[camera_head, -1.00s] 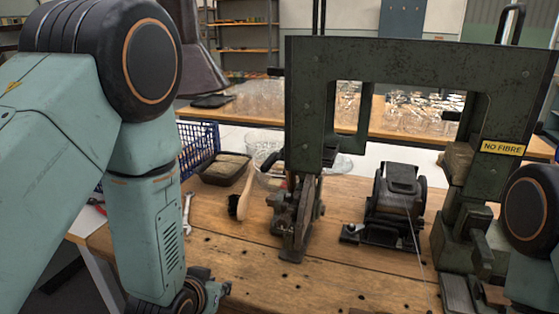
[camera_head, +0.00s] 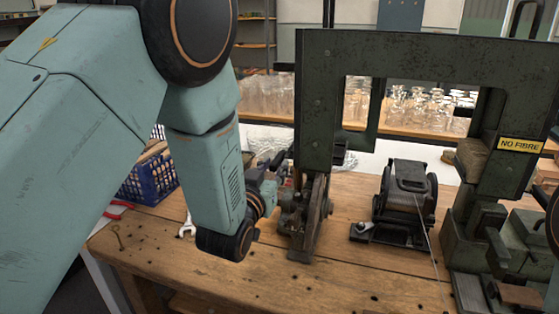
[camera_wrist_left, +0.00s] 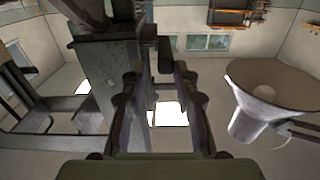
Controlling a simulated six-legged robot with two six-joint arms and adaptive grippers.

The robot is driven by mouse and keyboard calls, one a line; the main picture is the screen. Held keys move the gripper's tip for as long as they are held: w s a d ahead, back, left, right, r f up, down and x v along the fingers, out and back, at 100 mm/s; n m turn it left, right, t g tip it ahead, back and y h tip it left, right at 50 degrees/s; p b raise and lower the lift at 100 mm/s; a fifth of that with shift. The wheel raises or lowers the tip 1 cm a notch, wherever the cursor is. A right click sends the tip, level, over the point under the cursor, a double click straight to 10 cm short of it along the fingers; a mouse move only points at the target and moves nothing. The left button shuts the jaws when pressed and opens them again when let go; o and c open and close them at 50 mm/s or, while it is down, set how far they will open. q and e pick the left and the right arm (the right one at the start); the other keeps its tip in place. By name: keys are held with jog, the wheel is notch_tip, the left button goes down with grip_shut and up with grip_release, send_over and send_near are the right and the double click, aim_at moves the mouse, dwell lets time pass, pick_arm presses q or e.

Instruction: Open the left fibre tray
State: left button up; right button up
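The green tufting machine (camera_head: 420,55) stands on the bench with a yellow "NO FIBRE" label (camera_head: 521,145) on its right column. I cannot tell which part is the left fibre tray. My left gripper (camera_head: 268,180) is beside the machine's lower left mechanism (camera_head: 312,215), partly hidden behind my forearm; contact cannot be told. In the left wrist view its two dark fingers (camera_wrist_left: 160,85) stand apart with nothing seen between them. The machine's dark frame (camera_wrist_left: 105,60) shows at the upper left there.
A black reel unit (camera_head: 405,200) with a thread stands under the machine's arch. A blue crate (camera_head: 150,180) and a wrench (camera_head: 187,226) are at the left. The wooden bench front (camera_head: 330,275) is clear. A pale lamp shade (camera_wrist_left: 265,95) shows in the wrist view.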

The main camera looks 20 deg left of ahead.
pick_arm(q)
jog(key=w, duration=0.2)
jog(key=w+a, duration=0.1)
jog(key=w, duration=0.1)
jog(key=shift+f, duration=0.15)
jog(key=shift+d, duration=0.45)
jog(key=shift+a, duration=0.4)
jog(key=c, duration=0.3)
jog(key=shift+d, duration=0.25)
grip_shut()
jog(key=shift+w, duration=0.1)
